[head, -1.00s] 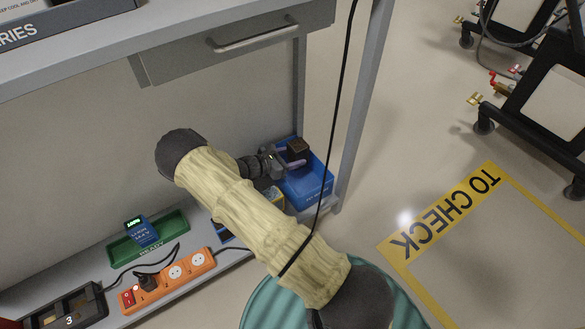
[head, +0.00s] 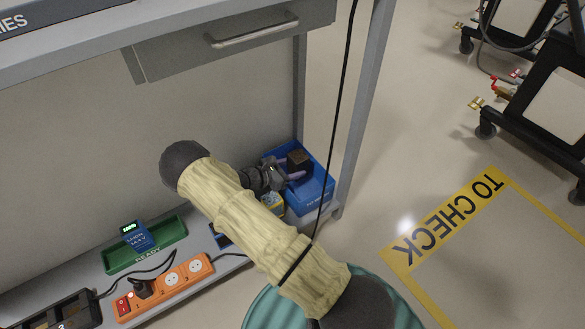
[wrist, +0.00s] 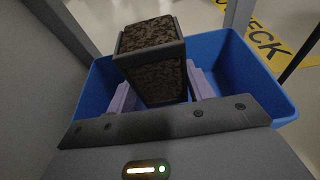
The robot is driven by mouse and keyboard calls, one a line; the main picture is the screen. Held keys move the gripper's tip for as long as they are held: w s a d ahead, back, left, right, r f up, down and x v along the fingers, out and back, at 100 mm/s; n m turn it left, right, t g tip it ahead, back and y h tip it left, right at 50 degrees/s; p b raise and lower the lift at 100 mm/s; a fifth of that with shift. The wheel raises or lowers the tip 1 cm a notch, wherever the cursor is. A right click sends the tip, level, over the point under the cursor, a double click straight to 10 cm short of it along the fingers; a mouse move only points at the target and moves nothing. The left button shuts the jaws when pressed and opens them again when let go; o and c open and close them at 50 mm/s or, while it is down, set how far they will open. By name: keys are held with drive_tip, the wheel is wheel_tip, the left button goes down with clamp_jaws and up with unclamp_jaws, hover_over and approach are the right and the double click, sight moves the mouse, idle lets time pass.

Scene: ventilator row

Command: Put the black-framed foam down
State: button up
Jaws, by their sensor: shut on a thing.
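The black-framed foam (wrist: 152,65) is a dark brown, speckled block with a black frame at its top. In the wrist view it stands between the two pale purple fingers of my gripper (wrist: 158,90), which is shut on it. The head view shows the foam (head: 298,160) at the tip of my gripper (head: 288,171), over the blue bin (head: 318,192). The blue bin's walls surround the foam in the wrist view (wrist: 240,75). Whether the foam's underside touches the bin floor is hidden.
The bin is at the right end of a low shelf, close to a grey table leg (head: 362,110). Left of it are an orange power strip (head: 172,280) and a green tray (head: 118,262) with a blue battery. A black cable (head: 338,120) hangs in front.

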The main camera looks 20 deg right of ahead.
drive_tip(key=shift+f, duration=0.5)
drive_tip(key=o, duration=1.1)
drive_tip(key=shift+c, duration=0.2)
drive_tip(key=shift+r, duration=0.1)
drive_tip(key=shift+r, duration=0.25)
drive_tip(key=p+v, duration=0.5)
drive_tip(key=v, duration=0.7)
drive_tip(key=shift+r, duration=0.3)
drive_tip(key=shift+s, duration=0.1)
